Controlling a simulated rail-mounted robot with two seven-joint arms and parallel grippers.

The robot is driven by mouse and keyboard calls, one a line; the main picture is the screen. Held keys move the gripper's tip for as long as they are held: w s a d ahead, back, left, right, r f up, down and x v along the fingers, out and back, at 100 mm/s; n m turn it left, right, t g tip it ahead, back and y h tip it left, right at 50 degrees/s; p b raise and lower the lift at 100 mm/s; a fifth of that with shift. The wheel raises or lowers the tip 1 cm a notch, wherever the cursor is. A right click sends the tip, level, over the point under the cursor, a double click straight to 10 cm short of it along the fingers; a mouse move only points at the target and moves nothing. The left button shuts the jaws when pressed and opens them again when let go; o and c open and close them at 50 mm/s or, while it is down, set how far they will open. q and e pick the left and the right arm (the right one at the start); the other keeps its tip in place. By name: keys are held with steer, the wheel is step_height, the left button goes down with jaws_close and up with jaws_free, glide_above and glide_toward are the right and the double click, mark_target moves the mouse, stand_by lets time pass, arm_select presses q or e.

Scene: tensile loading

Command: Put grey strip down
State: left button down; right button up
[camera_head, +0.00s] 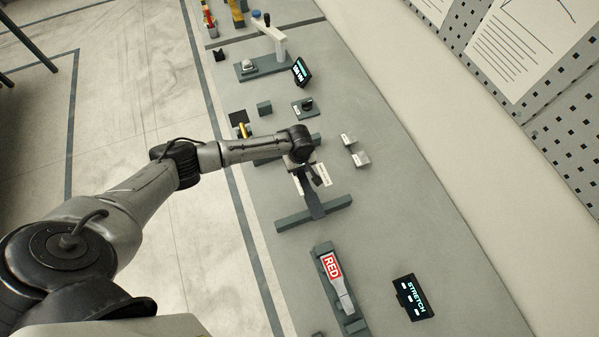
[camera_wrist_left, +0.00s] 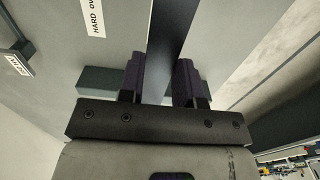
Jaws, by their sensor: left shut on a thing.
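My left gripper (camera_head: 311,181) is over the bench and points down at the grey strip. It is shut on the grey strip (camera_head: 314,204), a flat dark grey bar whose near end reaches over a dark grey support bar (camera_head: 340,203). Whether the strip touches the bar cannot be told. In the left wrist view the strip (camera_wrist_left: 171,40) runs away from between the two fingers (camera_wrist_left: 160,78). A piece of the support bar (camera_wrist_left: 98,80) shows beside the left finger. My arm hides part of a second bar (camera_head: 268,161). My right gripper is not in view.
A RED-labelled fixture (camera_head: 331,267) and a STRETCH display (camera_head: 412,297) are at the near end. A white label (camera_head: 323,174) and two small labelled blocks (camera_head: 360,158) lie right of my gripper. A post stand (camera_head: 280,45) is farther off.

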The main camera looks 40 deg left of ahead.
mark_target(300, 173)
arm_select(q)
steer(key=shift+f, duration=1.95)
steer(key=shift+f, duration=0.1)
steer(key=c, duration=0.8)
jaws_free()
